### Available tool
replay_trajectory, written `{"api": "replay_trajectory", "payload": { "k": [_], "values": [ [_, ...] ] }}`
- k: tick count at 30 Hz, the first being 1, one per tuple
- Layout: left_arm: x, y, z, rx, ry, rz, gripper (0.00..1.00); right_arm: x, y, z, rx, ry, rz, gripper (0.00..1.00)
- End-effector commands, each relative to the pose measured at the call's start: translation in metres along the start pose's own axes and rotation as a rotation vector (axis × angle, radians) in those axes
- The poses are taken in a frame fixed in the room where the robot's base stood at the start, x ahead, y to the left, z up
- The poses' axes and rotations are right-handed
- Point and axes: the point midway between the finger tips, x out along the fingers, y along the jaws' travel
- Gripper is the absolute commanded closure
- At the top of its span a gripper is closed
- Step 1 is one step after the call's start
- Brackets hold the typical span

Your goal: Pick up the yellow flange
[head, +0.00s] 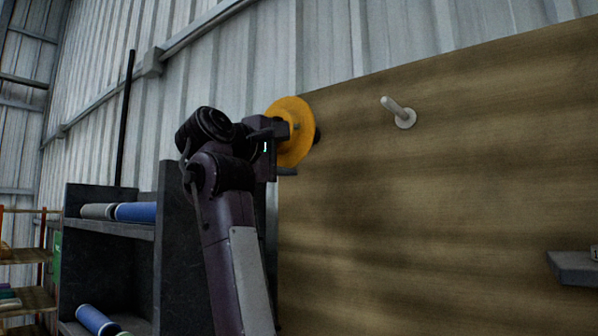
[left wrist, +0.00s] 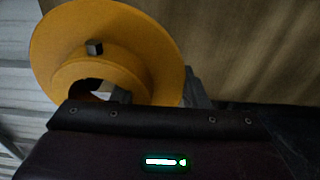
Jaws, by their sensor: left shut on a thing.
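The yellow flange (head: 297,150) is a round disc with a raised hub and a central hole. In the head view it is at the upper left edge of the wooden board. My left gripper (head: 281,150) is shut on the flange, and its fingers partly hide it. In the left wrist view the flange (left wrist: 150,55) fills the upper left, with a small dark square block on its hub. The fingertips are mostly hidden in that view. My right gripper is in neither view.
A wooden board (head: 450,190) fills the right side. A pale peg (head: 397,112) sticks out of it, right of the flange. A dark shelf (head: 108,228) with blue rolls (head: 136,212) stands at left. A grey ledge (head: 575,268) is at the right edge.

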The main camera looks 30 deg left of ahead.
Motion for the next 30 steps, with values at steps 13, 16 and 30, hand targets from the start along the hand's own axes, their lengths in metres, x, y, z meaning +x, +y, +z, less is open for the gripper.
{"api": "replay_trajectory", "payload": {
  "k": [13, 16, 30],
  "values": [
    [-0.089, 0.0, 0.0, 0.003, 0.004, 0.009, 1.0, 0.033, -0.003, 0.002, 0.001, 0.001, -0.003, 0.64],
    [-0.102, 0.001, 0.0, 0.003, 0.003, 0.008, 1.0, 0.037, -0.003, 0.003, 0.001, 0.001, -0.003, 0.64],
    [-0.12, 0.002, 0.0, 0.003, 0.002, 0.005, 1.0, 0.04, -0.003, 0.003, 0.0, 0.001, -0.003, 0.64]
  ]
}}
